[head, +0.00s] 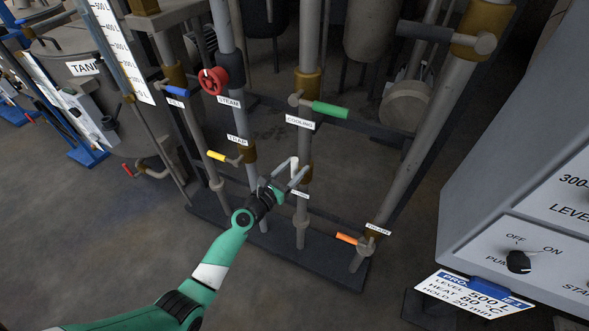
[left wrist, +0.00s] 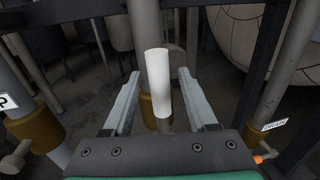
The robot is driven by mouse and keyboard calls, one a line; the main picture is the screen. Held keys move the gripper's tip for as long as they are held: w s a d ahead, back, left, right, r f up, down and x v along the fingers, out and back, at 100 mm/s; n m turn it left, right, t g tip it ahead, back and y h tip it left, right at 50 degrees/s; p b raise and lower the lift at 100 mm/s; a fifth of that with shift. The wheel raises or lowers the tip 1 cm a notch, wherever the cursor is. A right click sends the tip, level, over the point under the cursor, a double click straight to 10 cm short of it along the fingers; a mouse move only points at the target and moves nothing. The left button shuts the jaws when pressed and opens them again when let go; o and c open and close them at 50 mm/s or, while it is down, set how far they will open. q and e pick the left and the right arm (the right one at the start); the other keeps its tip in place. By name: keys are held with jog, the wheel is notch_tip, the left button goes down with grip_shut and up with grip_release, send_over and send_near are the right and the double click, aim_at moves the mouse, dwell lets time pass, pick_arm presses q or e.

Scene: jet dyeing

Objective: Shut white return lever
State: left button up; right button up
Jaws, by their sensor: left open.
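The white return lever (head: 295,168) is on a vertical pipe in the middle of the pipe rack. In the left wrist view its white cylindrical handle (left wrist: 158,82) stands nearly upright. My left gripper (head: 298,165) is open at the lever, reaching in from the lower left. In the left wrist view the handle appears between the two open fingers (left wrist: 157,73), with a visible gap on both sides. The lever's pivot is mostly hidden. A small label (head: 300,195) beside it is partly covered by the gripper. My right gripper is not in view.
Nearby are the yellow trap lever (head: 217,156), green cooling lever (head: 330,109), orange drain lever (head: 346,238), blue lever (head: 176,90) and red steam wheel (head: 213,81). A grey control panel (head: 500,150) stands at right. The floor at lower left is mostly free.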

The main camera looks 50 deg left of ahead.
pick_arm(q)
grip_shut()
dwell(1.3)
